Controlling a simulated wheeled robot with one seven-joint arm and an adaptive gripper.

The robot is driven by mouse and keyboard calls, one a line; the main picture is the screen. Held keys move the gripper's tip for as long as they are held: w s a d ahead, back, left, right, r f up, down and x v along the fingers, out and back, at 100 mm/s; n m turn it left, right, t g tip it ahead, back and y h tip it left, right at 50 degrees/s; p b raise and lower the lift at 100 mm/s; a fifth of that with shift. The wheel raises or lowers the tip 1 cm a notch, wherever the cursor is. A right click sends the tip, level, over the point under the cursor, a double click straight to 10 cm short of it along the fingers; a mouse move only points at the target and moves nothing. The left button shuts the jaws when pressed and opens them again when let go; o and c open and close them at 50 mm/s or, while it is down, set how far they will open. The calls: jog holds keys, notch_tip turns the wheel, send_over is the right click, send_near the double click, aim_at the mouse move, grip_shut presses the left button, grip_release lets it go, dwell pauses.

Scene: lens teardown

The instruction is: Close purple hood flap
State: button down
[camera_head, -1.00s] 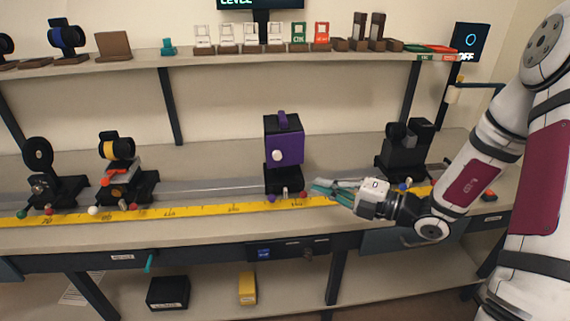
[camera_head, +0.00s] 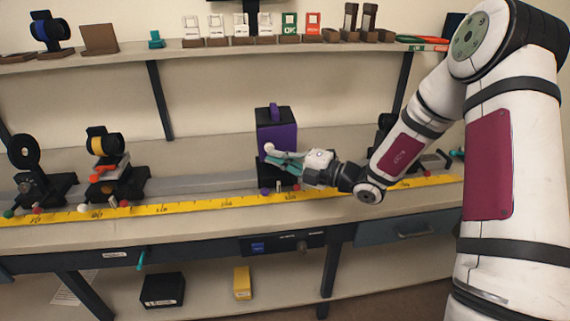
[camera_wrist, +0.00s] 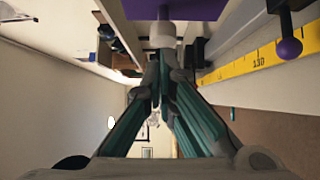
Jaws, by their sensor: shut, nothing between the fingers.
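The purple hood (camera_head: 281,136) is a dark box with a purple front face and a purple handle (camera_head: 274,112) on top. It stands on a dark mount at the back of the bench. A white knob (camera_head: 269,147) sits on the purple face. My gripper (camera_head: 272,157), with teal fingers, is shut and empty, with its tips just below the knob in the head view. In the wrist view the fingertips (camera_wrist: 163,62) point at the white knob (camera_wrist: 161,34), with the purple surface (camera_wrist: 150,9) behind it. I cannot tell whether they touch. The flap's angle is unclear.
A yellow ruler (camera_head: 235,201) runs along the bench front. A yellow-ringed lens mount (camera_head: 104,145) and a black ring mount (camera_head: 27,155) stand to the left. A dark device at the right is partly hidden by my arm. A shelf (camera_head: 200,47) runs above.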

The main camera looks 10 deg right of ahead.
jog(key=shift+w, duration=0.25)
jog(key=shift+a, duration=0.1)
jog(key=shift+p+x, duration=0.9)
